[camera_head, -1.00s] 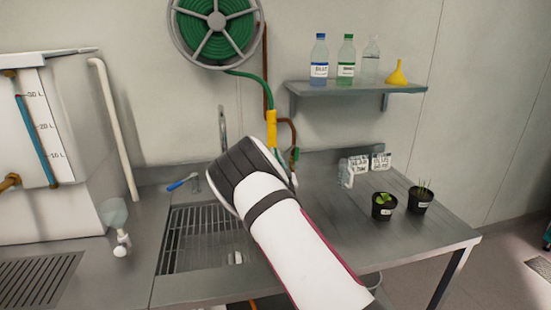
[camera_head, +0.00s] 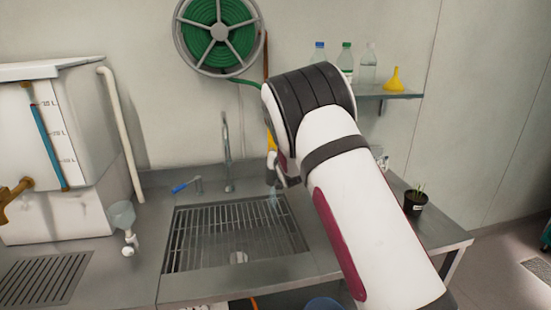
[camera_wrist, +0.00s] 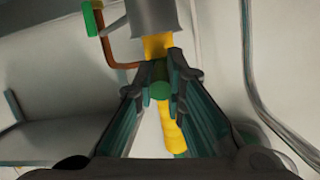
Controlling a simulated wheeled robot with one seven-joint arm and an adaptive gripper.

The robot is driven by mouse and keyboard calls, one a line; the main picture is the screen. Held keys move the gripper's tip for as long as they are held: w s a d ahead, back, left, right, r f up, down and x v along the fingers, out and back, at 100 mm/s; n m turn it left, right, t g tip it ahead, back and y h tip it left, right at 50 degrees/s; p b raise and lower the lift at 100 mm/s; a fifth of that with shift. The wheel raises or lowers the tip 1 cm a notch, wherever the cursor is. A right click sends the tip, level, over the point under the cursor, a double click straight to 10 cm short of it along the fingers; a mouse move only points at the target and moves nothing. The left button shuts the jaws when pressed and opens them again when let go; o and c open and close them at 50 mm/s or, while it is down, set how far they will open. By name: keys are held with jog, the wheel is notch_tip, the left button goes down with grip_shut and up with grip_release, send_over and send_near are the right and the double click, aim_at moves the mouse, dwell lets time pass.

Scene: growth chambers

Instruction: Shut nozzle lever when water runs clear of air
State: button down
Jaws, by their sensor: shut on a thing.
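In the wrist view my gripper (camera_wrist: 160,74) is shut on the hose nozzle, around its green and yellow part. The nozzle's yellow sleeve (camera_wrist: 173,132) runs out behind the fingers, and its grey end (camera_wrist: 153,18) shows at the top. In the head view the yellow sleeve (camera_head: 269,139) hangs over the sink's right rear, partly behind my arm. A faint, pale streak like running water (camera_head: 273,197) shows below the nozzle, above the sink grate (camera_head: 215,238). I cannot tell whether it holds air bubbles. I cannot make out a separate lever; the fingers hide that part.
A green hose reel (camera_head: 218,37) hangs on the wall. A tap (camera_head: 227,150) and a blue-handled tool (camera_head: 185,185) are behind the sink. A white tank (camera_head: 85,110) stands left. Bottles and a yellow funnel (camera_head: 394,80) are on the shelf. A potted plant (camera_head: 415,203) stands right.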

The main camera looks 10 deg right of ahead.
jog(key=shift+g, duration=0.3)
jog(key=c, duration=1.6)
grip_release()
jog(key=shift+f, duration=0.1)
jog(key=v, duration=1.2)
